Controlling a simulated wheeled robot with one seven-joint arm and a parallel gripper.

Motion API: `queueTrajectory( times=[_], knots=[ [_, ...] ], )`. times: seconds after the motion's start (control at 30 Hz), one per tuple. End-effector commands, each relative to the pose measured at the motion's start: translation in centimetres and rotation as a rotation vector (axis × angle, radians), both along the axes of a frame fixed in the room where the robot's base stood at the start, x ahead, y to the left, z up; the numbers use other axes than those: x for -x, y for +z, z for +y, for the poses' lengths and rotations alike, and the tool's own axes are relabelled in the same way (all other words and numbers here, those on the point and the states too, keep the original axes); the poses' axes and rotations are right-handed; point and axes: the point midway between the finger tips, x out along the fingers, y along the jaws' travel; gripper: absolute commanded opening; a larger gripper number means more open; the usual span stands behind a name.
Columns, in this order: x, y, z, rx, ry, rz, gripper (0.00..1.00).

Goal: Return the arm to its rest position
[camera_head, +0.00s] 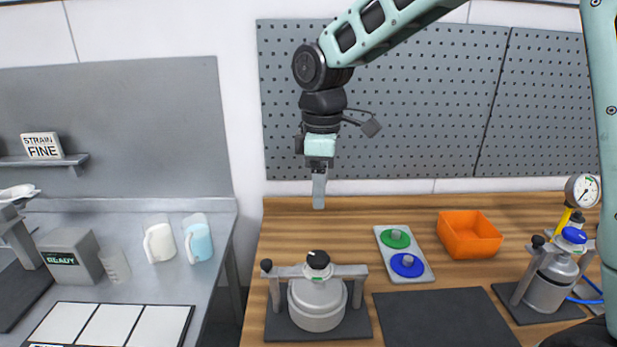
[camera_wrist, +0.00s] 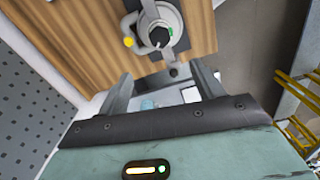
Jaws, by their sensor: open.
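My arm reaches in from the upper right in the head view, with its black wrist hanging down in front of the pegboard. My gripper (camera_head: 318,203) points downward above the back left part of the wooden bench and is clear of everything. In the wrist view my gripper (camera_wrist: 165,85) shows two grey fingers spread apart with nothing between them. A silver drum (camera_head: 317,303) with a black knob stands in a frame on a dark mat below and in front of the gripper. It also shows in the wrist view (camera_wrist: 160,22).
The wooden bench holds a plate with green and blue round pieces (camera_head: 405,254), an orange bin (camera_head: 469,234), an empty dark mat (camera_head: 445,318) and a second drum (camera_head: 549,284) with a gauge (camera_head: 583,190). A grey table with mugs (camera_head: 160,242) stands left, across a gap.

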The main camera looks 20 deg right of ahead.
Motion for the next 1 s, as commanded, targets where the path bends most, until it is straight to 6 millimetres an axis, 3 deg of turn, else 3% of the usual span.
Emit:
queueTrajectory(
  times=[0.17,0.27,0.37,0.5,0.6,0.7,0.83,1.0],
  knots=[
    [0.1,-0.1,0.1,0.0,0.0,0.0,0.67],
    [2.4,-1.4,1.8,-0.003,-0.02,0.003,0.67],
    [6.8,-3.6,4.4,-0.01,-0.072,0.005,0.67],
    [14.8,-7.3,7.0,-0.025,-0.192,0.009,0.67],
    [19.9,-9.8,7.5,-0.036,-0.284,0.01,0.67],
    [23.5,-11.7,7.2,-0.044,-0.363,0.011,0.67],
    [26.0,-12.9,6.7,-0.05,-0.424,0.011,0.67],
    [26.4,-12.9,6.5,-0.052,-0.442,0.012,0.67]
  ],
)
